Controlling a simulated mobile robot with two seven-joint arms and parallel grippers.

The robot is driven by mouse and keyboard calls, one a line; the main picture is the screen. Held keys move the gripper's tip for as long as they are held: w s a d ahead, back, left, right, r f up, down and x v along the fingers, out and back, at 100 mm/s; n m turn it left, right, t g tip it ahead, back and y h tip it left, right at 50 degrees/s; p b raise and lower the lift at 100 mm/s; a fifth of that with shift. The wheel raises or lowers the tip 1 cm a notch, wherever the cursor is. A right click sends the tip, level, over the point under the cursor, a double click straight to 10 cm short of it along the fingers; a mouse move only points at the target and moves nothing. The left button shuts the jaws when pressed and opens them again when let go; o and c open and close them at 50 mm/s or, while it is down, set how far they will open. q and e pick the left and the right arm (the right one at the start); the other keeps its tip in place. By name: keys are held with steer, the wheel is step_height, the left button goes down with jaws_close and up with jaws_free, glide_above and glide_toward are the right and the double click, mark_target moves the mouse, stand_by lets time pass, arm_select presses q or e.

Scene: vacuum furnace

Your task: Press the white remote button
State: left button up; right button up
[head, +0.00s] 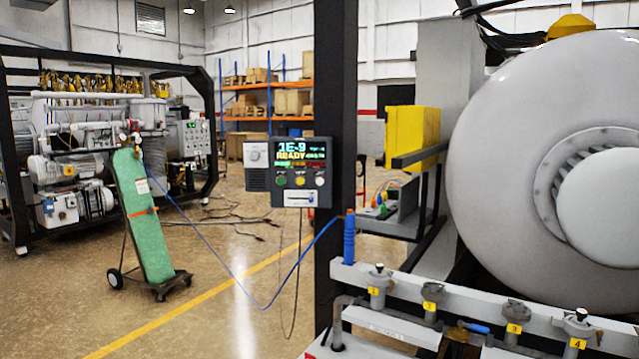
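A dark control panel (331,200) is mounted on the black post in the middle of the head view. Its lit screen (300,153) shows "1E-9" and "READY". Below the screen is a row of small round buttons: a green one on the left, a yellow one (300,180) in the middle and a white button (319,181) on the right. I cannot tell whether the white button is pressed in. Neither of my grippers is in view, and nothing touches the panel.
A black post (337,60) stands behind the panel. The large grey furnace vessel (500,110) and a rail (400,287) with numbered valves fill the right. A green gas cylinder (147,215) on a cart stands left, its blue hose crossing below the panel. Open floor (215,290) lies between.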

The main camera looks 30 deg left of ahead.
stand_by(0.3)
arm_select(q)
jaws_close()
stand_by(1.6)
